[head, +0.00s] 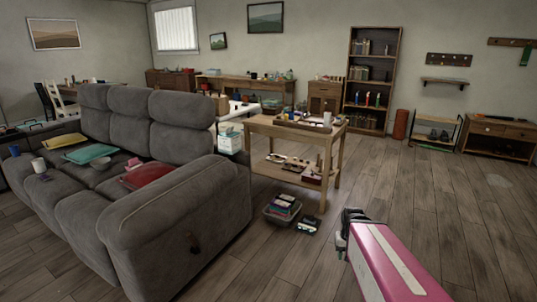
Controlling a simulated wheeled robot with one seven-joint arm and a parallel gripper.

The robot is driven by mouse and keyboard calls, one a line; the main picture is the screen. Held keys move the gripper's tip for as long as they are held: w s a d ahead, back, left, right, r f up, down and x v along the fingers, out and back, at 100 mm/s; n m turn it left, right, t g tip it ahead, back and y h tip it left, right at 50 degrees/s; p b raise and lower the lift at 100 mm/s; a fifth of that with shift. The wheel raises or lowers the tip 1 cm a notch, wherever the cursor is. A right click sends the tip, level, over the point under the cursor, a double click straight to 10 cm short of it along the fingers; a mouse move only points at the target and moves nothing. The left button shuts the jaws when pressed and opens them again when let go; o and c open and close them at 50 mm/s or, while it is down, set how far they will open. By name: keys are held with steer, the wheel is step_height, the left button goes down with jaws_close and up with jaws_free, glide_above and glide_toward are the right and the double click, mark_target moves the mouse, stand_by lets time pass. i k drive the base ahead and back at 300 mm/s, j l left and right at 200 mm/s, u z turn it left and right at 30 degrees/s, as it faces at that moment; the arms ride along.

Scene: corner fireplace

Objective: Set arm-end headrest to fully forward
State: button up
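A grey sofa (165,205) fills the left of the head view, with several padded headrests along the top of its back. The headrest nearest the arm end (182,106) is the rightmost one and looks roughly upright. Its exact tilt cannot be told. A small dark handle or recess (194,243) shows on the outer side of the near armrest. My gripper (343,232) is at the lower middle right, in front of my pink arm link, well apart from the sofa. It is small and dark, and its finger gap cannot be made out.
A wooden side table (262,131) stands behind the sofa's arm end, with a bin of books (282,208) on the floor beside it. Cushions and a mug (38,166) lie on the seats. The wooden floor at right is clear up to the bookshelf (371,78).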

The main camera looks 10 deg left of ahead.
mark_target(194, 110)
steer(key=i+j+u, duration=0.15)
steer(key=u, duration=0.3)
steer(key=i+u, duration=0.25)
steer(key=u, duration=0.25)
steer(key=i+u, duration=0.2)
steer(key=u, duration=0.25)
steer(key=i+l+u, duration=0.1)
steer(key=u, duration=0.35)
steer(key=i+z, duration=0.15)
steer(key=z, duration=0.2)
steer(key=i+j+z, duration=0.1)
steer(key=z, duration=0.25)
steer(key=i+j+z, duration=0.15)
steer(key=z, duration=0.2)
steer(key=i, duration=0.05)
